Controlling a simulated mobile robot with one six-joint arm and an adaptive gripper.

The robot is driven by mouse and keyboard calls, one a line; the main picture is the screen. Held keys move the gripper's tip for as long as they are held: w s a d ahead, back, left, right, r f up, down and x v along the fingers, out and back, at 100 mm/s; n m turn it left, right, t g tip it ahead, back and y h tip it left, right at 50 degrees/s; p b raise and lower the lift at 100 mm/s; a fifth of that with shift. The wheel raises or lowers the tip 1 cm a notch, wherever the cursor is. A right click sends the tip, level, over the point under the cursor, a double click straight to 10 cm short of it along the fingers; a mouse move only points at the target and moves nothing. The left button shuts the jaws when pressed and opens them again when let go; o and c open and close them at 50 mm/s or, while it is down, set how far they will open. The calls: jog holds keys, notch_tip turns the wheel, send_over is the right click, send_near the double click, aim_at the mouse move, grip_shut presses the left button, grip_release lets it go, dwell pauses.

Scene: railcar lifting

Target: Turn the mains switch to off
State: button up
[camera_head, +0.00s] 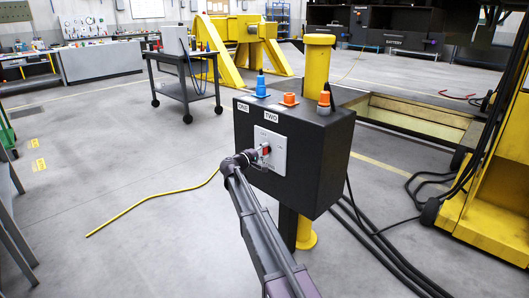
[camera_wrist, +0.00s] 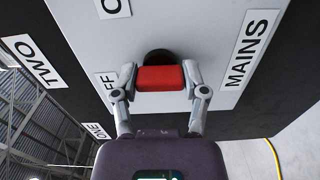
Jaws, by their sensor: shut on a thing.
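The mains switch has a red handle (camera_wrist: 160,78) in front of a dark round base on a light grey plate. In the wrist view, a MAINS label (camera_wrist: 246,60) lies right of it, a partly hidden label ending in FF (camera_wrist: 106,84) lies left, and a cut-off label starting with O (camera_wrist: 112,7) is above. My gripper (camera_head: 258,153) is at the plate (camera_head: 272,140) on the front of the black control box (camera_head: 322,165). Its fingers close on both ends of the red handle. I cannot tell which position the switch points to.
Blue (camera_head: 261,86) and orange (camera_head: 289,99) connectors sit on top of the box. A yellow post (camera_head: 318,65) stands behind it. Black cables (camera_head: 375,245) run along the floor at right, near a yellow machine (camera_head: 485,195). The floor at left is mostly clear.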

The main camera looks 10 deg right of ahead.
jog(key=shift+w+d, duration=0.1)
dwell(0.4)
jog(key=o, duration=1.2)
jog(key=shift+c, duration=0.2)
jog(key=v, duration=1.2)
